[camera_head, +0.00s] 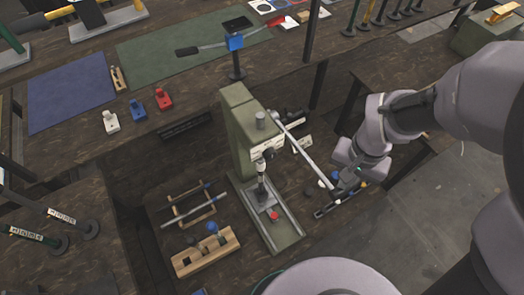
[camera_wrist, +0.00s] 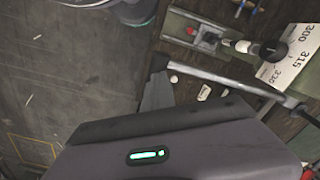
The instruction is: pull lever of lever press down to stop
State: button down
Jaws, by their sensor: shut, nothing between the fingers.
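The lever press (camera_head: 242,125) is a tall green press on the bench in the middle of the head view. Its lever (camera_head: 305,155) is a silver rod that slopes down to the right from the press head, its far end at my gripper (camera_head: 343,192). In the wrist view the lever (camera_wrist: 225,80) runs across from the right, and its end lies close beside the finger of my gripper (camera_wrist: 157,92). My gripper is shut with nothing between its fingers. Whether it touches the lever I cannot tell. The press base (camera_wrist: 200,32) with a red piece shows at the top.
A wooden block (camera_head: 205,252) and a small rack (camera_head: 190,208) stand left of the press. A numbered scale plate (camera_wrist: 290,55) is beside the lever in the wrist view. A blue mat (camera_head: 70,92) and a green mat (camera_head: 185,45) lie on the bench behind. Bare floor (camera_head: 435,215) is at right.

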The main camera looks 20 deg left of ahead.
jog(key=w+a+r+p, duration=0.2)
jog(key=r+p, duration=0.6)
jog(key=r, duration=0.3)
jog(key=w+a+r+p, duration=0.2)
jog(key=a+r+p, duration=0.1)
jog(key=r+p, duration=0.6)
notch_tip(320, 180, up, 2)
jog(key=shift+r, duration=0.1)
dwell(0.7)
jog(key=s+d+f+m+t+y+b, duration=0.1)
jog(key=s+d+f+t+b, duration=0.2)
jog(key=b, duration=1.2)
jog(key=s+d+f+m+t+y+b, duration=0.1)
jog(key=s+d+f+b, duration=0.3)
jog(key=s+f+b, duration=0.5)
notch_tip(320, 180, down, 4)
jog(key=t+b, duration=0.1)
jog(key=b, duration=0.5)
jog(key=shift+d+r+m+t, duration=0.25)
jog(key=shift+d+m+t, duration=0.1)
jog(key=shift+m+t, duration=0.05)
